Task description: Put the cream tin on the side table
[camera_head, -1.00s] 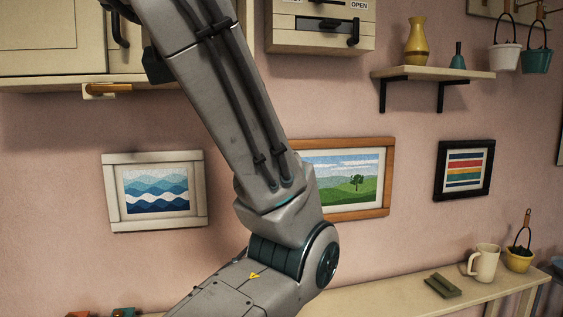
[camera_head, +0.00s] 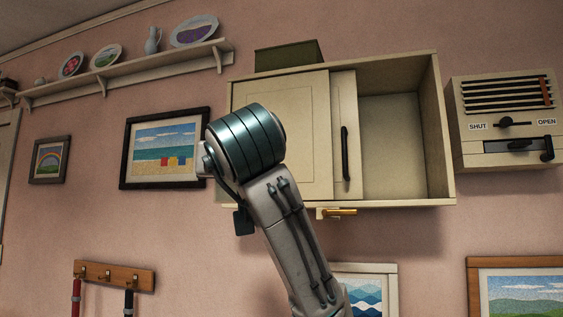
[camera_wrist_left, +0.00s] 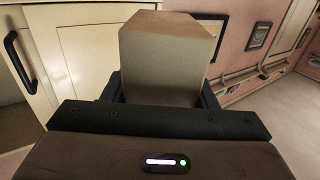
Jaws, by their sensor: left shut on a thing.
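A cream, box-shaped tin (camera_wrist_left: 166,62) fills the middle of the left wrist view. My left gripper (camera_wrist_left: 160,92) is shut on it, with a dark finger at each side. The tin is held up in front of the cabinet and wall. In the head view my arm rises in front of the cabinet, but I cannot make out the gripper or the tin there. No side table shows in the current views. My right gripper is not in view.
A wall cabinet (camera_head: 437,130) has its right part open and empty; its door (camera_head: 284,98) has a black handle. A green box (camera_head: 288,56) sits on top. A plate shelf (camera_head: 130,72), a hook rack (camera_head: 113,275) and a vent box (camera_head: 505,120) are nearby.

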